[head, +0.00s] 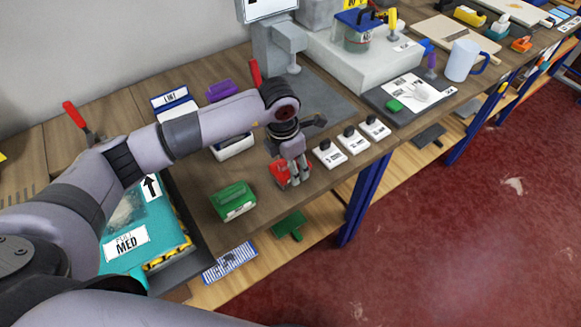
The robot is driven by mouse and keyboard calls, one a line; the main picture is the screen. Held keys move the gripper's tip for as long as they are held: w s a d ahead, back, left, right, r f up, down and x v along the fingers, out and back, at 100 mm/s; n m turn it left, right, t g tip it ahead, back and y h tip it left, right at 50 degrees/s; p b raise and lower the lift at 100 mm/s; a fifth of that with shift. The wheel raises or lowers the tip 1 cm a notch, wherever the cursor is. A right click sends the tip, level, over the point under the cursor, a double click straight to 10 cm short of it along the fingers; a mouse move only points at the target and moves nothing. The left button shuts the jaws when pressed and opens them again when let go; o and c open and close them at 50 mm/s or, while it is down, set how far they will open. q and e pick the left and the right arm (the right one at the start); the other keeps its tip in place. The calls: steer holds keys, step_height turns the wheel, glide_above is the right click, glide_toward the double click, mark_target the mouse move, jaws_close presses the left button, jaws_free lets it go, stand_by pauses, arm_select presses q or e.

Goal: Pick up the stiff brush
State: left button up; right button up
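My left gripper (293,172) comes in from the left and points down at the table's front edge. Its fingers are at a small red object (279,171), partly hidden behind them. I cannot tell whether the fingers are closed on it or only in front of it. A green brush-like block (232,198) with a white label lies on the table to the left of the gripper. No readable label shows which thing is the stiff brush. My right gripper is not in view.
Three white labelled blocks (352,139) stand right of the gripper. A white box (233,148) is behind the arm. A purple item (220,90) lies behind. A lower shelf (262,262) holds a green item (289,225).

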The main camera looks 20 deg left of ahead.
arm_select(q)
steer(key=c, duration=0.7)
steer(key=shift+r, duration=0.2)
step_height(320, 180, up, 20)
steer(key=b, duration=0.3)
steer(key=shift+f+b, duration=0.15)
steer(key=shift+b, duration=0.15)
